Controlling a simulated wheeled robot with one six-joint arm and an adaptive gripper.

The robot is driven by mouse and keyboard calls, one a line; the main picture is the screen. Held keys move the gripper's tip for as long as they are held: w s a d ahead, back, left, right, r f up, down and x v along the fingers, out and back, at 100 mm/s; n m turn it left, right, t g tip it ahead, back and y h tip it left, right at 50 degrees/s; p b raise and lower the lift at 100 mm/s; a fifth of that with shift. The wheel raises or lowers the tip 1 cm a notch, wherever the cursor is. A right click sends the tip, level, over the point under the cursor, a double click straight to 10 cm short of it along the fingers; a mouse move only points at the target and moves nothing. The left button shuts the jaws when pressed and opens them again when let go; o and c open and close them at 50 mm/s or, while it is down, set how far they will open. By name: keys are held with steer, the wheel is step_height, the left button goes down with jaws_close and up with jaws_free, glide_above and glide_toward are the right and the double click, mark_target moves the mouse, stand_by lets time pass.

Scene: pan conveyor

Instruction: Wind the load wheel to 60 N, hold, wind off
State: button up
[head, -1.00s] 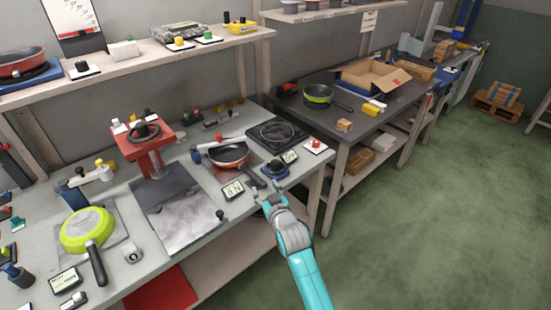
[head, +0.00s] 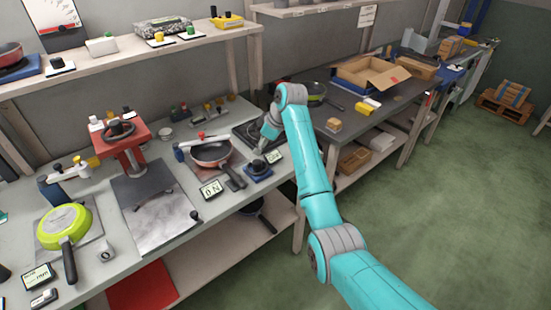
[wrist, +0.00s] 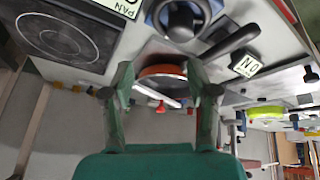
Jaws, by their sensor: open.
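A dark round wheel on a blue base (head: 258,169), which I take as the load wheel, stands near the bench's front edge. It shows at the top of the wrist view (wrist: 180,18), beyond my fingertips. My gripper (head: 259,150) is open and empty, just behind the wheel in the head view and apart from it. The two spread fingers show in the wrist view (wrist: 163,78). A white readout (head: 211,190), left of the wheel, appears to read 0 N; it also shows in the wrist view (wrist: 247,65). An orange pan (head: 212,152) lies beside it, its handle pointing to the front.
A black hob plate (head: 240,134) lies behind the gripper, with a second readout (head: 273,156) right of the wheel. A red press (head: 124,142) with a black handwheel and a green pan (head: 65,222) stand to the left.

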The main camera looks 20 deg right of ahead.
mark_target(257, 161)
step_height(257, 161, up, 3)
steer(key=s+d+n+g, duration=0.2)
steer(key=s, duration=0.1)
steer(key=shift+y, duration=0.4)
steer(key=x, duration=1)
steer(key=shift+w+a, duration=0.25)
jaws_close()
steer(key=shift+f, duration=0.1)
